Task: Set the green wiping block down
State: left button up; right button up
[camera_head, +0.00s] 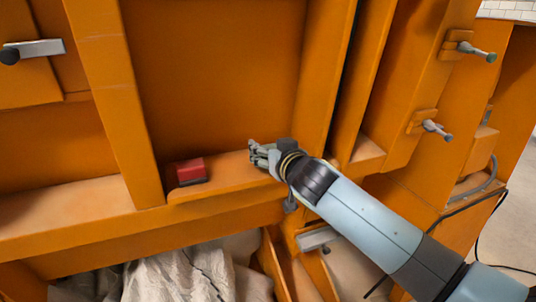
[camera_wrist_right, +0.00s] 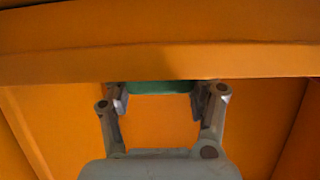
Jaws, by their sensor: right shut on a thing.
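My right gripper (camera_head: 262,156) is over the orange ledge (camera_head: 225,182) of the machine, in front of a recessed orange panel. In the right wrist view, the green wiping block (camera_wrist_right: 160,87) sits between the fingertips of my right gripper (camera_wrist_right: 159,98), which is shut on it. Only a narrow green strip of the block shows below an orange edge. In the head view the block is hidden by the gripper. Whether it touches the ledge I cannot tell. My left gripper is not in view.
A red block with a dark base (camera_head: 188,171) lies on the ledge, left of my right gripper. The ledge between them is clear. An upright orange post (camera_head: 112,100) stands left of it. Metal handles (camera_head: 436,128) stick out at right. Crumpled pale cloth (camera_head: 185,275) lies below.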

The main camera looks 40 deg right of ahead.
jog(key=shift+f, duration=0.25)
jog(key=o, duration=1)
jog(key=shift+c, duration=0.2)
jog(key=v, duration=1.2)
jog(key=s+f+n+g+y, duration=0.1)
jog(key=s+f+g, duration=0.3)
jog(key=f, duration=0.8)
jog(key=s+f+g, duration=0.1)
jog(key=s+f, duration=0.4)
jog(key=f, duration=0.6)
jog(key=s+f+n+g+y, duration=0.1)
jog(key=s+f+g, duration=0.3)
jog(key=f, duration=0.8)
jog(key=s+f+g, duration=0.2)
jog(key=s+f, duration=0.3)
jog(key=s, duration=0.5)
jog(key=s+a+f+g, duration=0.1)
jog(key=s+f, duration=0.4)
jog(key=s, duration=0.5)
jog(key=s+a+f+n+g, duration=0.1)
jog(key=s+f, duration=0.4)
jog(key=s, duration=0.5)
jog(key=shift+s+a+f+g+y, duration=0.15)
jog(key=shift+s+f+g+y, duration=0.2)
jog(key=shift+g, duration=0.55)
